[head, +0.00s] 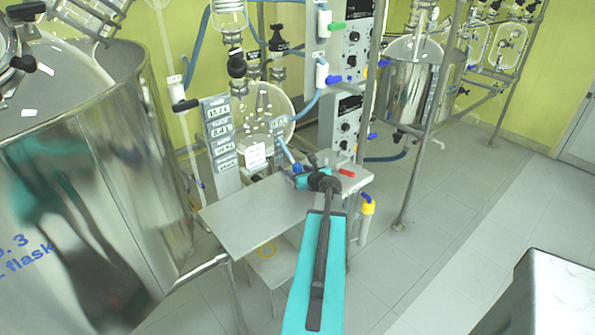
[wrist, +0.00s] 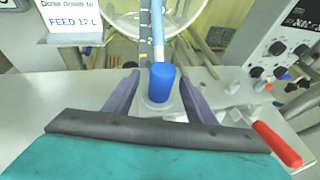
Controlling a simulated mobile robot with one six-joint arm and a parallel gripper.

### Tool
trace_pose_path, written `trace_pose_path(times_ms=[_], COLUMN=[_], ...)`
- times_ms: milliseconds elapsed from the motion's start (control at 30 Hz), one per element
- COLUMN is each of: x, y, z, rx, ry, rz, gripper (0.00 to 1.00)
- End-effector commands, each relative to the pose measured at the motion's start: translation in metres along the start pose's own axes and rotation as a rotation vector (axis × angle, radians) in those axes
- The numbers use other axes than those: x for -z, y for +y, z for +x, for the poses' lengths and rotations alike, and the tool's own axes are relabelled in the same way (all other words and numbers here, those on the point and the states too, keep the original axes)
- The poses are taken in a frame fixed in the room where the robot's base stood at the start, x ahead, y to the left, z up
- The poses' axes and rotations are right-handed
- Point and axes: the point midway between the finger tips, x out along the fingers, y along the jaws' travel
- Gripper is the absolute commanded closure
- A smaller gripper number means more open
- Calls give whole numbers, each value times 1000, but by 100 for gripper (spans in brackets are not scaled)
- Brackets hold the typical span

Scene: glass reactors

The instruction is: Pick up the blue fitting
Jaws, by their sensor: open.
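The blue fitting (wrist: 161,84) is a short blue cylinder at the lower end of a pale blue tube (wrist: 158,35). In the wrist view it stands upright between the two fingers of my gripper (wrist: 158,78), with a gap visible on each side. My gripper is open. In the head view the blue fitting (head: 297,167) is small, just ahead of my turquoise gripper and arm, which hide part of that area. A clear, glassy piece (wrist: 160,107) lies below the fitting; its exact shape is hard to tell.
A grey metal table (head: 245,215) lies under my gripper. A red handle (wrist: 277,143) is at right, close to my gripper. A round glass vessel (head: 270,110) and a labelled sign (wrist: 75,20) stand behind.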

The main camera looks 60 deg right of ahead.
Motion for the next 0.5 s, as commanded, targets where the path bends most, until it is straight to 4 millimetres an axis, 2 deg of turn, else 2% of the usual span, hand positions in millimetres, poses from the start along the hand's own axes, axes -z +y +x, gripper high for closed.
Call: trace_pose_path(times_ms=[133, 500], x=[0, 0], y=[-1, -1], z=[9, 9], rx=[1, 2], ry=[0, 0], rz=[0, 0], gripper=[49, 49])
